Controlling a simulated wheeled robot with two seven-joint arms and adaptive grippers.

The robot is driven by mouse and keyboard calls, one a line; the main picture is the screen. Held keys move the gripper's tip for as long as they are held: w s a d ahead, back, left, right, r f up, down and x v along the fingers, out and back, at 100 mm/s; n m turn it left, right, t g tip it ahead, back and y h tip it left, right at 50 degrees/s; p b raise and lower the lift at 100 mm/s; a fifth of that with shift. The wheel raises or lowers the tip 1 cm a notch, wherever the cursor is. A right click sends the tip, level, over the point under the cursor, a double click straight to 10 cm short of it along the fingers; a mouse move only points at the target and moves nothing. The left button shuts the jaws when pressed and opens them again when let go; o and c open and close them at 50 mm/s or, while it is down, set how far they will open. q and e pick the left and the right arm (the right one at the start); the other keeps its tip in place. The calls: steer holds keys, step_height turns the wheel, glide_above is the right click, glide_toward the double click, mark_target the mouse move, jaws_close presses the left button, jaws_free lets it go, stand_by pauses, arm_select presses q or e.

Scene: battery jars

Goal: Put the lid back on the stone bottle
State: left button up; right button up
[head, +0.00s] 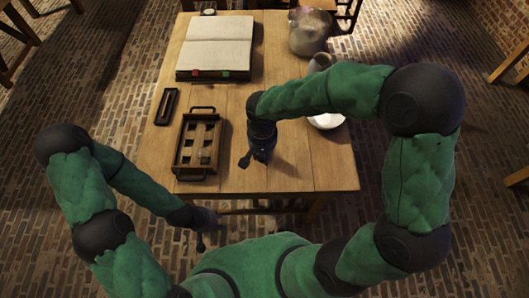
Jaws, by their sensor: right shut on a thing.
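A greyish rounded vessel (321,61), perhaps the stone bottle, stands at the right back of the table, partly hidden by my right arm; I cannot make out its mouth. My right gripper (253,160) points down over the front middle of the table, right of the wooden rack. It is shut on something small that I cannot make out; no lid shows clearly. My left gripper (202,240) hangs low in front of the table's front edge, away from the vessel; its fingers are too dark to read.
The wooden table (290,177) holds a handled rack (182,160), a dark narrow tray (167,107) and an open book (217,45) at left. A big metallic pot (308,32) stands at the back right. A white dish (327,121) lies partly under my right arm.

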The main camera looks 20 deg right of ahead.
steer(key=w+d+n, duration=0.2)
steer(key=w+d, duration=0.5)
steer(key=w, duration=0.3)
steer(key=shift+w+d+r+n, duration=0.3)
steer(key=shift+w+d+r, duration=0.05)
steer(key=shift+w, duration=0.05)
steer(key=shift+a, duration=0.1)
